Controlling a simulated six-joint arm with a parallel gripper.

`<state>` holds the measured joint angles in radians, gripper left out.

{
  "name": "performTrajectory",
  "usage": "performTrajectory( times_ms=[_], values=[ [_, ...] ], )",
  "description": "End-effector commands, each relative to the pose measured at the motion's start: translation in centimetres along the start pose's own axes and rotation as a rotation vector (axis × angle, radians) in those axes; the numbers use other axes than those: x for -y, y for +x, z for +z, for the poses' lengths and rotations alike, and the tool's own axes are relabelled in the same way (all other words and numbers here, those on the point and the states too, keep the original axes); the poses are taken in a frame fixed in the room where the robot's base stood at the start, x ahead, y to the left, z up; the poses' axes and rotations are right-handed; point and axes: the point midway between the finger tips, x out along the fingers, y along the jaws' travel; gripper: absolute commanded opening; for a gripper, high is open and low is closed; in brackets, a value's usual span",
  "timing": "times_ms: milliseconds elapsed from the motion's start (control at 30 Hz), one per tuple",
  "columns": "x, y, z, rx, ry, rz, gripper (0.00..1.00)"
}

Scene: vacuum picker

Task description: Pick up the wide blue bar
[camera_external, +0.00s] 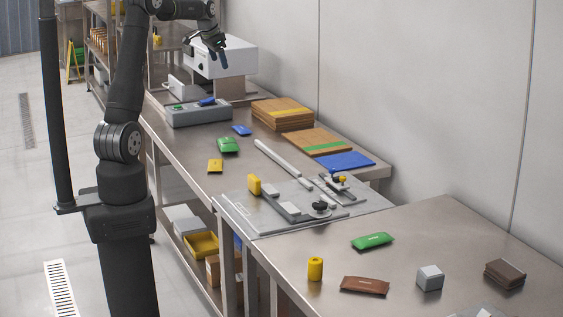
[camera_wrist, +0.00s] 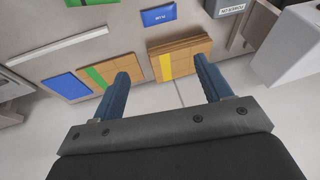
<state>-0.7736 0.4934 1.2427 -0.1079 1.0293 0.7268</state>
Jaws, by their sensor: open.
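A small blue bar-like packet (camera_external: 242,130) lies flat on the steel bench, left of the cardboard stack. It appears to be the blue packet with a small white label (camera_wrist: 158,14) at the top edge of the wrist view. A second blue piece (camera_external: 207,101) lies on a grey box in the external view. My gripper (camera_external: 222,58) is high above the far end of the bench, in front of a white machine. In the wrist view its blue fingers (camera_wrist: 162,75) are spread apart with nothing between them. It is well away from both blue pieces.
The grey box (camera_external: 198,115) and white machine (camera_external: 222,60) stand at the bench's far end. Cardboard stacks (camera_external: 283,113) and a blue sheet (camera_external: 345,161) lie along the wall. Green (camera_external: 228,145) and yellow (camera_external: 215,166) packets lie nearer. A fixture plate (camera_external: 240,215) fills the bench's near end.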

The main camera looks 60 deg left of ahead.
Motion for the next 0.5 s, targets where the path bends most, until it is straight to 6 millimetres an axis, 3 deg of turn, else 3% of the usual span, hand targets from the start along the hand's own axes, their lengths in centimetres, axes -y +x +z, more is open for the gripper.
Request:
performTrajectory(
  times_ms=[167,500],
  values=[
    [0.6,2.6,-1.9,0.058,-0.230,0.013,0.71],
    [1.3,9.2,-5.6,0.212,-0.862,-0.047,0.71]
  ],
)
